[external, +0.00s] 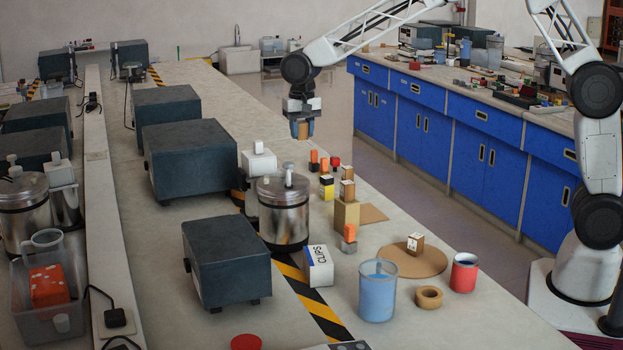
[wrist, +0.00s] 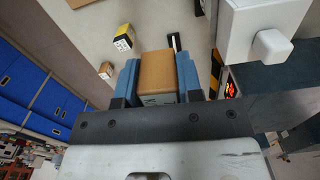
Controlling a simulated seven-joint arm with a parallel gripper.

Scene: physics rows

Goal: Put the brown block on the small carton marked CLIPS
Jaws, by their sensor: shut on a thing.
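The brown block (wrist: 157,72) is between the two blue fingers of my gripper (wrist: 158,85) in the wrist view, with part of a dark letter near its lower edge. In the external view my gripper (external: 302,130) hangs in the air at the far end of the bench, shut on the block. The small carton marked CLIPS (external: 319,267) is white with dark blue lettering. It stands on the bench beside the striped tape, well nearer the camera than my gripper. Its top looks clear.
A dark box (external: 226,262) and a steel canister (external: 283,212) stand close to the carton. A blue cup (external: 378,290), tape roll (external: 429,297) and red can (external: 464,272) stand to its right. Stacked blocks (external: 346,216) stand behind it.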

